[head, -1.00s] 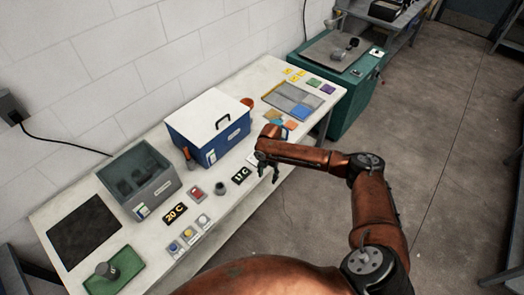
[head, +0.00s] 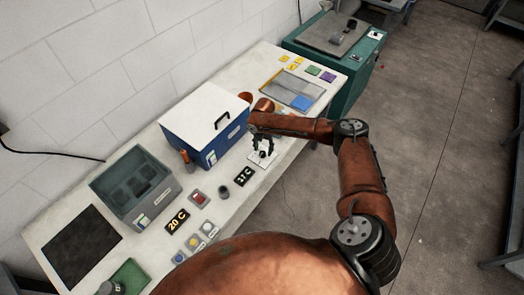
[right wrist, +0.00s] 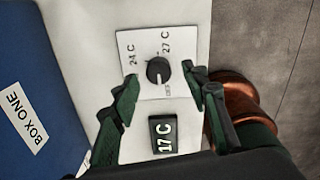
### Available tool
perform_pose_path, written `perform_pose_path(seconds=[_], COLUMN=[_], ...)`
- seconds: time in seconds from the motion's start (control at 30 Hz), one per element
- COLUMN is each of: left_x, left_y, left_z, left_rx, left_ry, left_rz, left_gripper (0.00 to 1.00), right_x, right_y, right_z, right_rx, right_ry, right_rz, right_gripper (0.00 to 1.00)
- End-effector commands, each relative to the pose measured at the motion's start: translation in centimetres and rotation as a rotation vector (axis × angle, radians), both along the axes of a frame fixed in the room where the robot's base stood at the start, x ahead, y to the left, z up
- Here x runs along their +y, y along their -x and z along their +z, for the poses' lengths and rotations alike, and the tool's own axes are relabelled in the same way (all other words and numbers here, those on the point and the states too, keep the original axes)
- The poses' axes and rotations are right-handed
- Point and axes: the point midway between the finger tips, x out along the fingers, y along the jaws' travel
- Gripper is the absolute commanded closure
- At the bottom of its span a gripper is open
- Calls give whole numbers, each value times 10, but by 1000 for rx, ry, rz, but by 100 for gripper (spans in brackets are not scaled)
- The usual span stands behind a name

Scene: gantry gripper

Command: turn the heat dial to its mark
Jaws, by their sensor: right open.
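The heat dial is a round black knob (right wrist: 158,70) on a white plate (right wrist: 128,45) marked 24 C and 27 C, with a small marking below that is hard to read. In the head view the white plate (head: 254,162) lies at the table's front edge, partly under my right gripper (head: 263,150). In the right wrist view my right gripper (right wrist: 161,80) is open, its green fingers on either side of the knob, with gaps showing. A black display (right wrist: 163,135) beside the plate reads 17 C. My left gripper is not in view.
A blue box (head: 200,150) with a white lid stands behind the dial, close to the fingers. A colored-tile tray (head: 280,93) lies to the right.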

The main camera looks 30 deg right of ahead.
Motion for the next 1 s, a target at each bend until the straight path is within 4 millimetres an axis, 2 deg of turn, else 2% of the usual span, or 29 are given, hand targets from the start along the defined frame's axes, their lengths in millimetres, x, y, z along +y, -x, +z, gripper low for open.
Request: perform_pose_path(seconds=[0.1, 0.2, 0.37, 0.5, 0.83, 1.0], left_x=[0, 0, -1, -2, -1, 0], left_y=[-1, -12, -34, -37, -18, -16], left_z=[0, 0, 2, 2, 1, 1], left_rx=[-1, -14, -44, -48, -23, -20], left_ry=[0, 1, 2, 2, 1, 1], left_rz=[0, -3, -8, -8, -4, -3], left_gripper=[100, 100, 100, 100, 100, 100], right_x=[1, 2, 2, 3, 4, 4], right_y=[0, -1, -1, -2, -2, -2], right_z=[-14, -20, -22, -22, -22, -22], right_rx=[1, 0, -1, 0, 0, -1], right_ry=[-1, -1, -1, -1, -1, -1], right_rz=[0, 1, 2, 4, 4, 4], right_gripper=[58, 58, 58, 58, 81, 93])
